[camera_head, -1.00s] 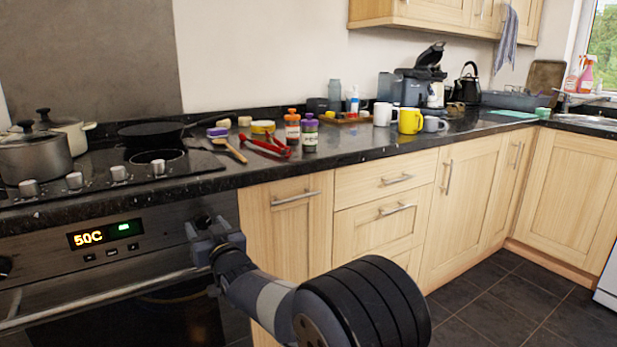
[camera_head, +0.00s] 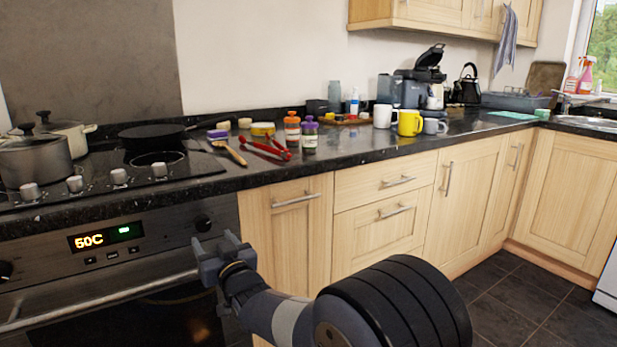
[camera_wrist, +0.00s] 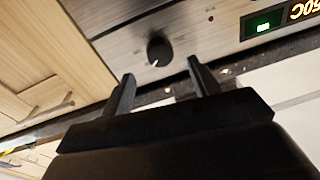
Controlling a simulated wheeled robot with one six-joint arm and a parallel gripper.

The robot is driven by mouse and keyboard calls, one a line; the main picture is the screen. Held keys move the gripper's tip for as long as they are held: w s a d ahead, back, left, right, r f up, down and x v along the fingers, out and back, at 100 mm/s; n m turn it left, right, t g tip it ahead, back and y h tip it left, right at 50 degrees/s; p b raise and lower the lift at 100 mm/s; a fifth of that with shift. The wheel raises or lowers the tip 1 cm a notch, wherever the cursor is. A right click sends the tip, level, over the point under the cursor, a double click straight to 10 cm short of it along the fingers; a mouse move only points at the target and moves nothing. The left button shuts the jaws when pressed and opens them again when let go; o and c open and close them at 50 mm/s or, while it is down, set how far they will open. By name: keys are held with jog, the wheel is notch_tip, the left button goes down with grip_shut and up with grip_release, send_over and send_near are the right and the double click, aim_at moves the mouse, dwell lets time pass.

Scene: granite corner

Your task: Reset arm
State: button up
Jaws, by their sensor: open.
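My gripper (camera_head: 222,250) is in front of the oven's right side, below the counter edge, in the head view. In the wrist view my gripper (camera_wrist: 158,84) shows two dark fingers spread apart with nothing between them. An oven knob (camera_wrist: 159,50) lies just beyond the fingertips in that view, apart from them. The same knob (camera_head: 202,223) shows just above the gripper in the head view.
The oven handle (camera_head: 100,297) runs across the door left of my gripper. The granite counter (camera_head: 345,165) overhangs above, holding tongs (camera_head: 266,149), bottles, mugs and a coffee machine (camera_head: 428,80). Pots (camera_head: 35,160) stand on the hob. Dark floor (camera_head: 520,300) at the right is clear.

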aim_at(204, 224)
jog(key=r+v, duration=0.1)
jog(key=v, duration=0.4)
jog(key=x, duration=0.7)
jog(key=f+b+x, duration=0.1)
jog(key=x, duration=0.2)
jog(key=shift+w+a, duration=0.2)
jog(key=shift+r+n+p, duration=0.2)
jog(key=shift+n+p, duration=0.3)
jog(key=shift+p, duration=0.05)
jog(key=n+g+p, duration=0.1)
jog(key=n+p, duration=0.2)
jog(key=n, duration=0.2)
jog(key=shift+d+r, duration=0.1)
jog(key=n+p, duration=0.5)
jog(key=n, duration=0.1)
jog(key=shift+r+n+g+p, duration=0.1)
jog(key=shift+n+g+p, duration=0.2)
jog(key=shift+p, duration=0.05)
jog(key=v, duration=0.6)
jog(key=shift+s+d+f, duration=0.15)
jog(key=shift+d+f, duration=0.1)
jog(key=shift+d+f, duration=0.1)
